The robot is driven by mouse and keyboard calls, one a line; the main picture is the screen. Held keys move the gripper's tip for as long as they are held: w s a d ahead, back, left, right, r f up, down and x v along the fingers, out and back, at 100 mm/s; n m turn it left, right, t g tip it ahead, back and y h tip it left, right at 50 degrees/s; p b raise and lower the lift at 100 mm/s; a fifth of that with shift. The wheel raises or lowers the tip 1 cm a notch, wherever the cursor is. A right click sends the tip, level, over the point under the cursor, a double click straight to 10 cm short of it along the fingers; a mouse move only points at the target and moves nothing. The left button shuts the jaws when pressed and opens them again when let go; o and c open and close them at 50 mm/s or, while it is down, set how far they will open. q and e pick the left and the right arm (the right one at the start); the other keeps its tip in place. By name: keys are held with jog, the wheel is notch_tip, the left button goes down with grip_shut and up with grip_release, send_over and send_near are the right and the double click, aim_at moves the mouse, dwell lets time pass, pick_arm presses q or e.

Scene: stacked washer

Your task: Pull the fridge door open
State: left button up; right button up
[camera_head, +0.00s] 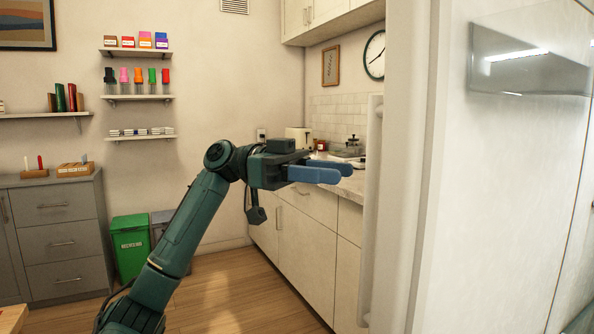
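The white fridge (500,200) fills the right side of the view, close to me. Its long vertical white handle (371,215) stands along the left side of the fridge. Whether the door is fully closed cannot be told from this angle. My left gripper (345,173) has blue fingers that point right, toward the handle. The fingers look apart, with nothing between them. In the picture the tips end a little left of the handle, without visible contact. My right gripper is not in view.
White base cabinets (305,245) with a counter lie behind my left gripper. A grey drawer unit (65,235) and a green bin (130,245) stand at the left. Wall shelves (140,97) hold small items. The wooden floor (235,295) between them is clear.

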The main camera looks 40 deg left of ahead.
pick_arm(q)
jog(key=v, duration=0.6)
jog(key=shift+a, duration=0.2)
